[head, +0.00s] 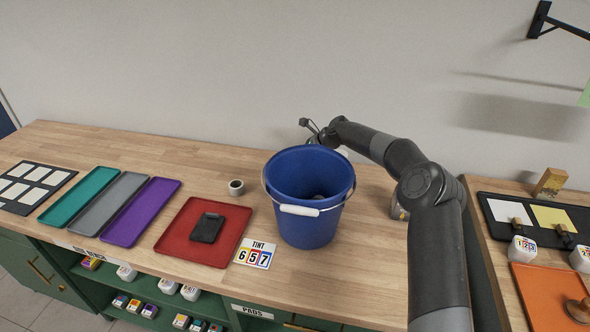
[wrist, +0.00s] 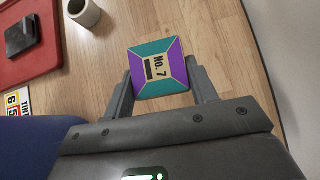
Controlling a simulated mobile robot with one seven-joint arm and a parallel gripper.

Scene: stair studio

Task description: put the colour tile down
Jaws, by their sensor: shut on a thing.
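The colour tile (wrist: 160,70), purple and teal with a "No. 7" label, is between the two fingers of my gripper (wrist: 160,80) in the wrist view. My gripper is shut on it. Wooden worktop shows around the tile; I cannot tell whether the tile touches it. In the head view my arm reaches behind the blue bucket (head: 309,215), which hides the fingers and the tile.
A small grey-white cup (head: 236,187) stands left of the bucket. A red tray (head: 180,245) holds a dark block (head: 207,228). A "TINT 657" card (head: 255,254) lies before the bucket. Teal, grey and purple trays (head: 150,205) lie farther left. Wood behind the cup is clear.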

